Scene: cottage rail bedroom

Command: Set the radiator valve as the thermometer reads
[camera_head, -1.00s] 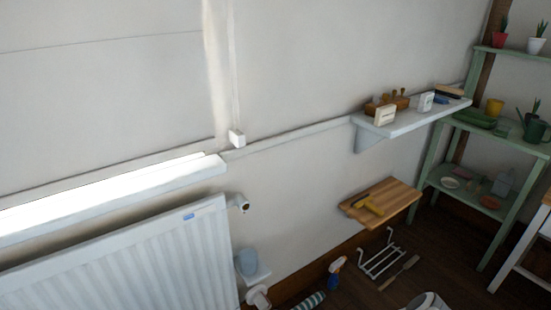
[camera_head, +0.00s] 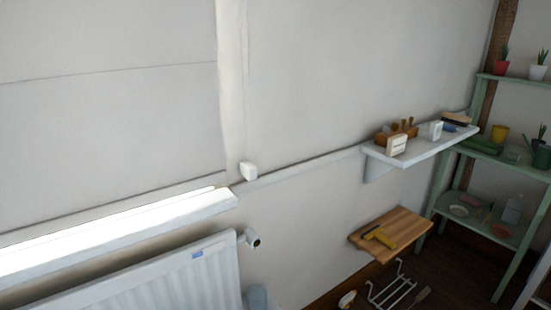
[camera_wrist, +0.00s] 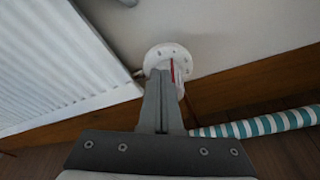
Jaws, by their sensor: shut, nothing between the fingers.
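In the wrist view, my gripper (camera_wrist: 160,128) is shut and empty, with its fingers reaching toward a round white valve dial (camera_wrist: 166,52). The dial has dark marks round its rim and a red pointer line (camera_wrist: 171,67). It sits low by the wall, beside the white radiator (camera_wrist: 50,55). The fingers hide part of the dial, and I cannot tell whether they touch it. The radiator also shows in the head view (camera_head: 185,280), but this dial and my gripper do not. No thermometer reading is legible; a small white device (camera_head: 397,144) stands on the wall shelf.
A striped roll (camera_wrist: 255,124) lies on the floor right of the dial. A wooden shelf (camera_head: 405,225) holds a yellow tool (camera_head: 379,236). A white box (camera_head: 248,171) is on the wall, above a pipe fitting (camera_head: 252,238) by the radiator. A green rack (camera_head: 470,190) stands at right.

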